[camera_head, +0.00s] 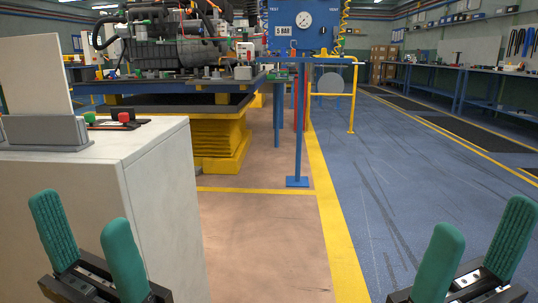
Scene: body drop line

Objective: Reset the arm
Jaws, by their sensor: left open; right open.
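My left gripper (88,246) is at the lower left, in front of the pale cabinet. Its two green ribbed fingers are spread apart with nothing between them. My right gripper (476,250) is at the lower right, over the blue floor. Its two green fingers are also spread apart and empty. Both grippers point upward in the picture. The arms behind them are mostly cut off by the bottom edge.
A pale cabinet (165,200) with red and green buttons (124,117) stands close at left. An engine (165,45) sits on a lift table (225,135) behind it. A blue post (297,150) and yellow rail (352,95) stand mid-picture. The blue floor (395,190) is clear at right.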

